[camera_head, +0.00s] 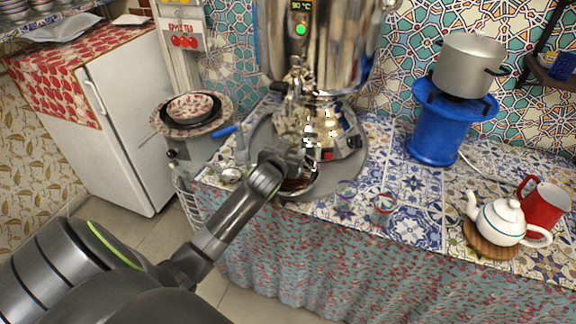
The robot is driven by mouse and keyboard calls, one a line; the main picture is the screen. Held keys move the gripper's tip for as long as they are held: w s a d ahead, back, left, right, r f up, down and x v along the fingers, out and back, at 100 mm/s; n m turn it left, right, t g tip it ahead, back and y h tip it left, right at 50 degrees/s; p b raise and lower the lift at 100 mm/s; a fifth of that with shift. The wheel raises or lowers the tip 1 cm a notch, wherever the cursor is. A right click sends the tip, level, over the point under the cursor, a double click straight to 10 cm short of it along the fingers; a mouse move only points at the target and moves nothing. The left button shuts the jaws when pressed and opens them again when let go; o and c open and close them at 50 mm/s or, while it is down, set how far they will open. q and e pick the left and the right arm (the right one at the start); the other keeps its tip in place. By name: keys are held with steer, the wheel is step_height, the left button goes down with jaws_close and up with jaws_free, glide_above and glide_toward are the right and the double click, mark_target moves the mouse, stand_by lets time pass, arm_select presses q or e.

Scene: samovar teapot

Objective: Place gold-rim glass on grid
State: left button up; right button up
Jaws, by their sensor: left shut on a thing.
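My left gripper (297,157) is at the front of the samovar (318,45), below its tap and just above the dark round grid (296,186). It is shut on a small clear glass, which I take to be the gold-rim glass (312,157). The glass is mostly hidden by the gripper and blends with the shiny samovar base behind it, so its rim colour is not clear. I cannot tell whether it touches the grid. My right gripper is out of view.
A purple-rim glass (345,190) and a red-rim glass (384,204) stand right of the grid near the counter's front edge. A white teapot (502,222) on a wooden board and a red mug (544,206) are farther right. A blue burner (438,130) carries a pot (469,65).

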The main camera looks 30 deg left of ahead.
arm_select(q)
steer(key=shift+f, duration=2.5)
steer(key=shift+f+b, duration=0.2)
steer(key=shift+b, duration=0.1)
steer(key=o, duration=1)
steer(key=shift+r, duration=0.2)
steer(key=shift+s, duration=0.15)
steer(key=v, duration=1.1)
steer(key=shift+s+d+r, duration=0.15)
steer(key=shift+s, duration=0.2)
